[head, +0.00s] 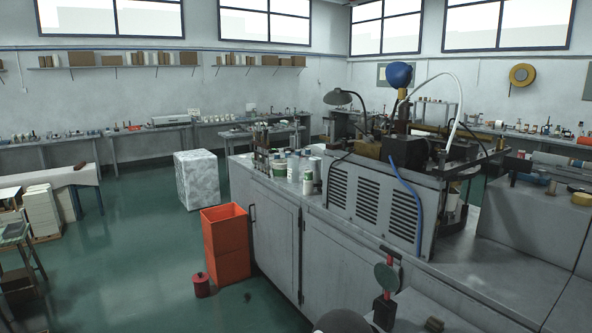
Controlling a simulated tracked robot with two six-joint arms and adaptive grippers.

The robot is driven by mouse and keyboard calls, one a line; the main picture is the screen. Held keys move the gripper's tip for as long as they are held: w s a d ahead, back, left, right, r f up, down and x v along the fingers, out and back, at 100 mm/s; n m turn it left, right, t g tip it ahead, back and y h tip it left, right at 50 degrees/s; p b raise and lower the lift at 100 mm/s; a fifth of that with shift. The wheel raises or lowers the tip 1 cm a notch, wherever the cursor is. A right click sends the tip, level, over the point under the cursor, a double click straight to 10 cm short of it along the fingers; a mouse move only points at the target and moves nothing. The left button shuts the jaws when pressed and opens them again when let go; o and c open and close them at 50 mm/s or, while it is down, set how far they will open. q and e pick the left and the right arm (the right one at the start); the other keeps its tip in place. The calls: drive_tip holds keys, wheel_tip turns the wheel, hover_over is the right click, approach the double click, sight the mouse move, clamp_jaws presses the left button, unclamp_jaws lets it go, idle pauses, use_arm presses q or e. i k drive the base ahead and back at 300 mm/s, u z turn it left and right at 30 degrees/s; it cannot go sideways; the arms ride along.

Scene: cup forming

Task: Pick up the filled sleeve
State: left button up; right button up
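I cannot make out a filled sleeve for certain in the head view. The cup forming machine (375,195), a grey vented housing with a blue-topped post, stands on the grey cabinet bench (330,250). A pale upright cylinder (453,203) shows partly behind the frame at the machine's right end; I cannot tell if it is a sleeve. Neither of my grippers can be made out in this view.
Several pots and bottles (293,165) stand on the bench left of the machine. An orange bin (226,245) and a small red can (201,285) stand on the floor beside the cabinet. A round disc on a stand (387,278) is near the front. Green floor is open at left.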

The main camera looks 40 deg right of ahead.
sight(313, 163)
drive_tip(key=z, duration=0.1)
drive_tip(key=i, duration=1.35)
drive_tip(key=z, duration=0.6)
drive_tip(key=i, duration=1.45)
drive_tip(key=z, duration=0.6)
drive_tip(key=i, duration=0.75)
drive_tip(key=z, duration=0.15)
